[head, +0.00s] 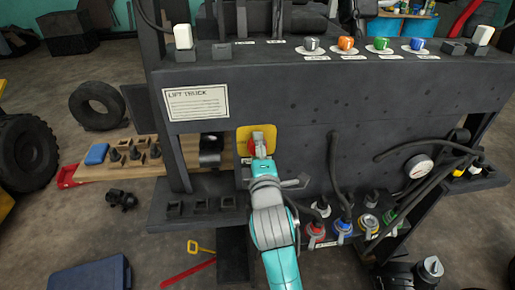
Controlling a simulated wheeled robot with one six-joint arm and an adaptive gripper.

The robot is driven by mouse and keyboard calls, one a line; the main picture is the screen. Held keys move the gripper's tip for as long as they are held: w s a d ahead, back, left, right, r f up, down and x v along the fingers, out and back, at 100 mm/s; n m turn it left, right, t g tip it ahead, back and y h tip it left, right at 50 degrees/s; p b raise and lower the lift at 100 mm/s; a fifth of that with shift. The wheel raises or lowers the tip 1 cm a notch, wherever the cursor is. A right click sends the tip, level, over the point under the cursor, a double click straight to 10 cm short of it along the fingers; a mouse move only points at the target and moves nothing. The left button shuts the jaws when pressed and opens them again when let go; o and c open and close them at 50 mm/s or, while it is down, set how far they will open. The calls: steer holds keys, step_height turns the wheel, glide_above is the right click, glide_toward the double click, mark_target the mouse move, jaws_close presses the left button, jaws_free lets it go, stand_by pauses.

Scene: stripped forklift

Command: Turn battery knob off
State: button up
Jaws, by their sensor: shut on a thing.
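The battery knob is red (251,146) and sits on a yellow plate (266,132) on the dark front panel of the forklift, below and right of the "LIFT TRUCK" label. My gripper (259,152) is at the knob, in front of the yellow plate, and shut on it. My teal and grey arm comes up from the bottom of the view and hides most of the knob. The knob's turned position cannot be made out.
Black hoses and coloured connectors (342,226) stand close to the right of my arm. A lower ledge with empty sockets (200,206) lies to the left. Several coloured knobs (346,44) line the top ledge. A wooden board (120,168) and tyres are on the left.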

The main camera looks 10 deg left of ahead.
steer(key=shift+n, duration=1.3)
steer(key=shift+f, duration=0.1)
steer(key=o, duration=1.2)
steer(key=shift+c, duration=0.2)
steer(key=v, duration=1.2)
